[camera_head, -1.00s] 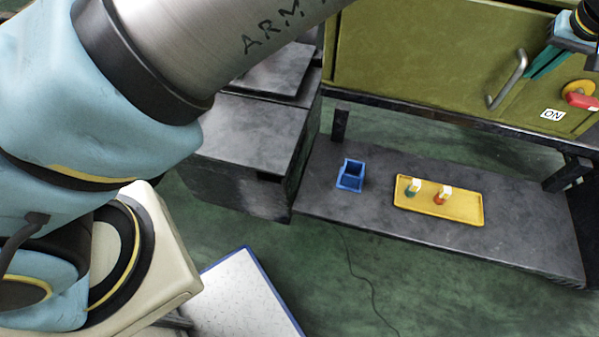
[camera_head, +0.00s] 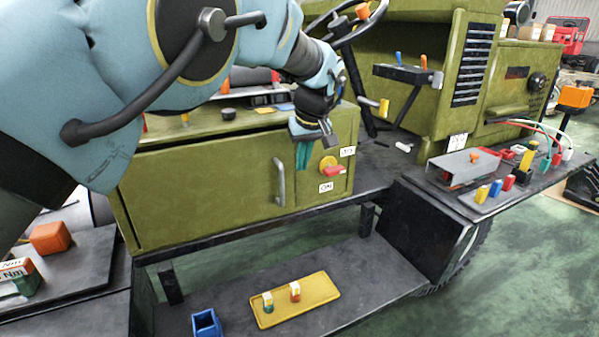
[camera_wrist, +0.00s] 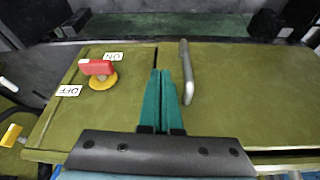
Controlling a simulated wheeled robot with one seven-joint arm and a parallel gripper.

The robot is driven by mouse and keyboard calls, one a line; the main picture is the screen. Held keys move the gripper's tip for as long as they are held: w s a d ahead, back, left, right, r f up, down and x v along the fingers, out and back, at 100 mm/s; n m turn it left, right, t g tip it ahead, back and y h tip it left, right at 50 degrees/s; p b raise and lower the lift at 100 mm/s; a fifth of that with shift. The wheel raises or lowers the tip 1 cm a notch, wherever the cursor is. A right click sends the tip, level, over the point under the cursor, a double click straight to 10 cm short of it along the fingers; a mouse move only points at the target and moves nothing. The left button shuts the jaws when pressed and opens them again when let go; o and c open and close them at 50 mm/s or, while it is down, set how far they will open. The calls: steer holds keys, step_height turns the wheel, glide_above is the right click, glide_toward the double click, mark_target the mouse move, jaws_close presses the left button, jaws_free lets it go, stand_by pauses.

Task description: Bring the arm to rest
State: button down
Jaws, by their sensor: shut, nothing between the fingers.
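My gripper (camera_head: 303,165) is shut and empty, its teal fingers pressed together. It hangs in front of the olive cabinet, between the grey door handle (camera_head: 280,182) and the red switch knob (camera_head: 333,171) on its yellow base. In the wrist view the shut fingers (camera_wrist: 162,72) point at the panel, with the handle (camera_wrist: 187,72) close on the right and the red knob (camera_wrist: 96,67) to the left. I cannot tell whether the fingers touch the panel. My arm reaches across the top left of the head view, bent at the elbow.
A yellow tray (camera_head: 262,323) with two small bottles and a blue bin (camera_head: 207,324) sit on the low shelf. A steering wheel (camera_head: 338,28) rises behind my wrist. A side table (camera_head: 452,198) on the right holds coloured blocks and wires. Green floor is open at lower right.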

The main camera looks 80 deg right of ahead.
steer(key=b+v, duration=0.1)
steer(key=v, duration=0.5)
steer(key=shift+s+r, duration=0.1)
